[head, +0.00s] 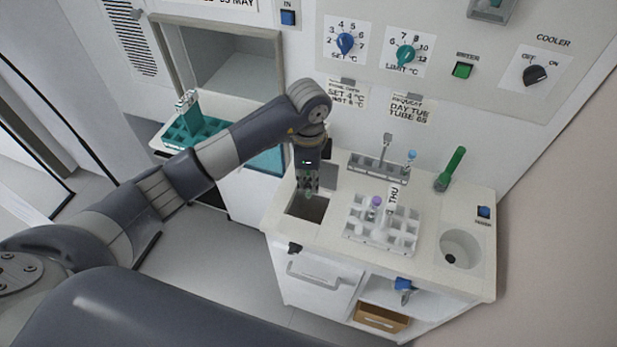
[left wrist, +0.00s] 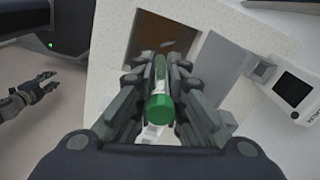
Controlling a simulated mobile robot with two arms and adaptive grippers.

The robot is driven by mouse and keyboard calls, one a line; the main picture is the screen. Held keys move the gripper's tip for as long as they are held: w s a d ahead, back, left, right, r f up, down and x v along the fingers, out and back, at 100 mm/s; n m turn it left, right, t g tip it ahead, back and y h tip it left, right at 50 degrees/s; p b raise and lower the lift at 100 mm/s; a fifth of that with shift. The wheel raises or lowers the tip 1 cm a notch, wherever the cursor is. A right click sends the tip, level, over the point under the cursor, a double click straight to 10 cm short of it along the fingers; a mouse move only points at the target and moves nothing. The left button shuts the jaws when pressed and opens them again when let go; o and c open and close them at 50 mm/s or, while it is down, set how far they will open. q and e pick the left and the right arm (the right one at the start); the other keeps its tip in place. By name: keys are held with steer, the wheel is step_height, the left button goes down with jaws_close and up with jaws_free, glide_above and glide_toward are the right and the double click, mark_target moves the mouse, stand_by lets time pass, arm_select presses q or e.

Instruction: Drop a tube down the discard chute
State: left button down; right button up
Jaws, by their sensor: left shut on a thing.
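My left gripper (head: 307,184) is shut on a tube with a green cap (left wrist: 160,108). The gripper points down over the counter, at a square dark opening (head: 305,208) in the counter top at its left. In the left wrist view the tube lies between the fingers, its cap towards the camera, and the opening (left wrist: 160,36) shows brown inside, beyond the fingertips. The tube's lower end is hidden, so I cannot tell whether it is inside the opening. Another gripper, apparently my right one (left wrist: 38,90), shows at the left edge; its jaw state is unclear.
A white rack (head: 380,237) with a purple-capped tube stands right of the opening. A teal rack (head: 192,130) is at the left.

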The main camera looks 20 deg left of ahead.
mark_target(309, 195)
arm_select(q)
steer(key=shift+f+b, duration=2.25)
steer(key=shift+f, duration=0.95)
steer(key=c, duration=1.6)
jaws_free()
steer(key=shift+o, duration=0.2)
steer(key=shift+r, duration=0.15)
step_height(309, 195, up, 12)
steer(key=shift+f, duration=0.1)
steer(key=shift+s+f, duration=0.1)
